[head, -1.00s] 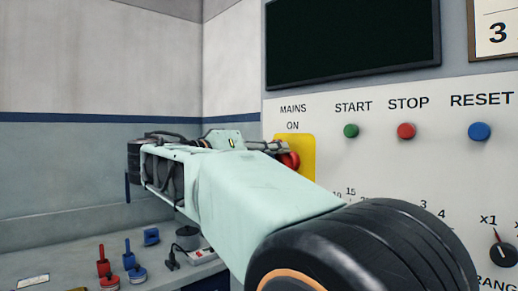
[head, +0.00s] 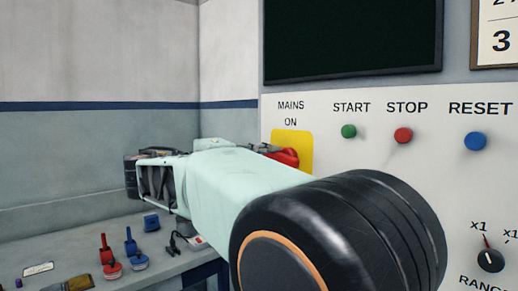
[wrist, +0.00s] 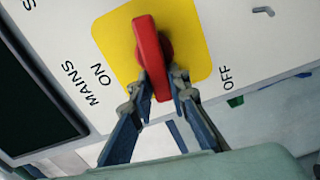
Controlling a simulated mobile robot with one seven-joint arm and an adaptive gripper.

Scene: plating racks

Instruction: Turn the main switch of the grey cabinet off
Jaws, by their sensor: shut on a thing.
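The main switch is a red handle (wrist: 151,55) on a yellow plate (wrist: 186,35) on the grey cabinet's panel. In the wrist view the handle points down, between the ON label (wrist: 100,75) and the OFF label (wrist: 228,76). My gripper (wrist: 162,88) is shut on the handle near its outer end, one finger on each side. In the head view the red handle (head: 286,157) and yellow plate (head: 291,139) show beyond my arm, which hides the fingertips and the OFF label.
Green START (head: 349,131), red STOP (head: 403,135) and blue RESET (head: 475,141) buttons sit right of the switch. A range knob (head: 490,260) is lower right and a dark screen (head: 353,38) above. A bench with small tools (head: 110,268) stands lower left.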

